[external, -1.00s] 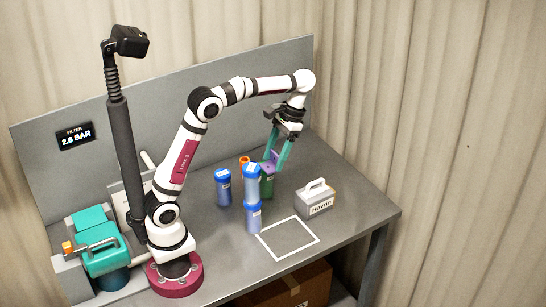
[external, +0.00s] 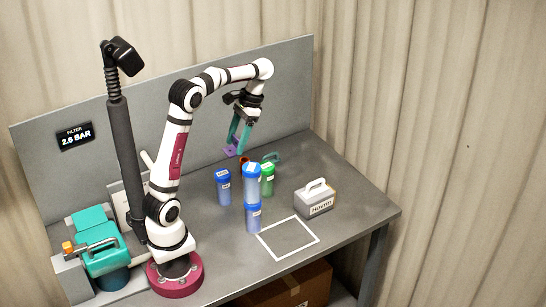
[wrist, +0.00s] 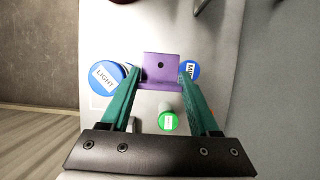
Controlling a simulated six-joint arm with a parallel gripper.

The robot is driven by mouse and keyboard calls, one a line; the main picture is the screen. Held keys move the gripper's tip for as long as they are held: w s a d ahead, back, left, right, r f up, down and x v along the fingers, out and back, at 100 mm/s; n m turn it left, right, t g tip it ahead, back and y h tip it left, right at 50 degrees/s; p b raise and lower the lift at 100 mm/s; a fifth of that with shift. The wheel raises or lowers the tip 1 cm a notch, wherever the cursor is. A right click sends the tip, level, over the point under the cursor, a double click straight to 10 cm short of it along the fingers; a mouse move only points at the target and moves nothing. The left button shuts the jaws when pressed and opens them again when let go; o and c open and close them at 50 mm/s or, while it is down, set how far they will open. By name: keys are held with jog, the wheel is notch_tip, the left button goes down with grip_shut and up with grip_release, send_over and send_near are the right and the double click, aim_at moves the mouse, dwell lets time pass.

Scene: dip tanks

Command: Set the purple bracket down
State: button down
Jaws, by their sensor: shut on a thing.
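The purple bracket (external: 230,151) is held between the teal fingers of my gripper (external: 236,147), in the air above the back part of the bench. In the wrist view the bracket (wrist: 161,66) is a flat purple plate with a dark hole, between the two fingertips of my gripper (wrist: 160,74). Nothing appears to support it from below. A white square outline (external: 262,244) is marked on the front of the bench, with nothing inside it.
Blue-lidded cylinders stand below: one at left (external: 223,188), a tall central one (external: 252,190) and one in front (external: 253,219). A grey handled box (external: 314,203) stands right.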

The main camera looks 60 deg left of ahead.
aim_at(237, 216)
notch_tip(237, 216, down, 26)
jog(key=shift+f, duration=0.2)
jog(key=shift+f, duration=0.1)
jog(key=shift+c, duration=0.6)
grip_release()
jog(key=v, duration=1.1)
jog(key=shift+w+r, duration=0.3)
jog(key=shift+r, duration=0.3)
jog(key=shift+c, duration=1.2)
